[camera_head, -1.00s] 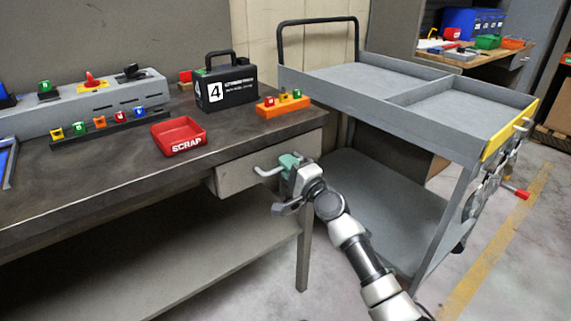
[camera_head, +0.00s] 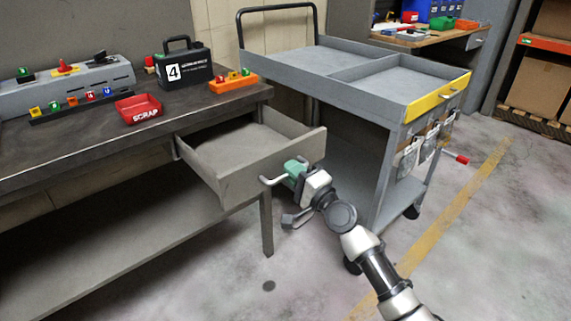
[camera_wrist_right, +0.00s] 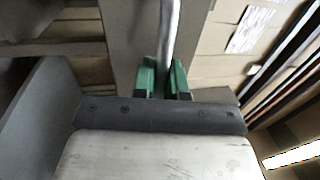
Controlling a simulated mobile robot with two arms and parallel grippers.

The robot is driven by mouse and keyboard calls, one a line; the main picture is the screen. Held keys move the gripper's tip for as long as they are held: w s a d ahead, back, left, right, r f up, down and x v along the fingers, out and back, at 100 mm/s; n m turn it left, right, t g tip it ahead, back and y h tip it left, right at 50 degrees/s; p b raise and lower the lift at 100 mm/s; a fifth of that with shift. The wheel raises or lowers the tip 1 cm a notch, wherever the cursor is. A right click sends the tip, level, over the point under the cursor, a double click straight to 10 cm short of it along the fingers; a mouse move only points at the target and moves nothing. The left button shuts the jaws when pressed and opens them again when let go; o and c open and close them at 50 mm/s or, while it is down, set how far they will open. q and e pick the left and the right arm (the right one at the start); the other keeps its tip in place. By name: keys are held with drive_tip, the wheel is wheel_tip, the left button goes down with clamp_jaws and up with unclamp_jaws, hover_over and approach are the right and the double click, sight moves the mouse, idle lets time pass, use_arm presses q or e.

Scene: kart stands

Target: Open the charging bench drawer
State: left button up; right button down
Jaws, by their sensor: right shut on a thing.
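The charging bench (camera_head: 75,155) stands at the left in the head view. Its grey drawer (camera_head: 268,162) is pulled well out, and the inside that shows looks empty. My right gripper (camera_head: 290,172) is at the drawer front, shut on the bar handle (camera_head: 268,181). In the right wrist view its green fingers (camera_wrist_right: 164,80) sit on both sides of the metal handle bar (camera_wrist_right: 168,35). My left gripper is not in view.
A grey cart (camera_head: 360,95) with a yellow end stands close to the right of the drawer. On the bench are a red scrap bin (camera_head: 138,108), a black case (camera_head: 184,66) and an orange block holder (camera_head: 233,82). Floor (camera_head: 310,280) in front is clear.

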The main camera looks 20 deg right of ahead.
drive_tip(key=shift+s+d, duration=0.1)
drive_tip(key=shift+s, duration=0.25)
drive_tip(key=c, duration=1.2)
unclamp_jaws()
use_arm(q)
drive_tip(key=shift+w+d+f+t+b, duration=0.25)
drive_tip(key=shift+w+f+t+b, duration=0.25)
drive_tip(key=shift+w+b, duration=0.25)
use_arm(e)
drive_tip(key=v, duration=1)
drive_tip(key=shift+s, duration=0.4)
drive_tip(key=shift+d+f, duration=0.1)
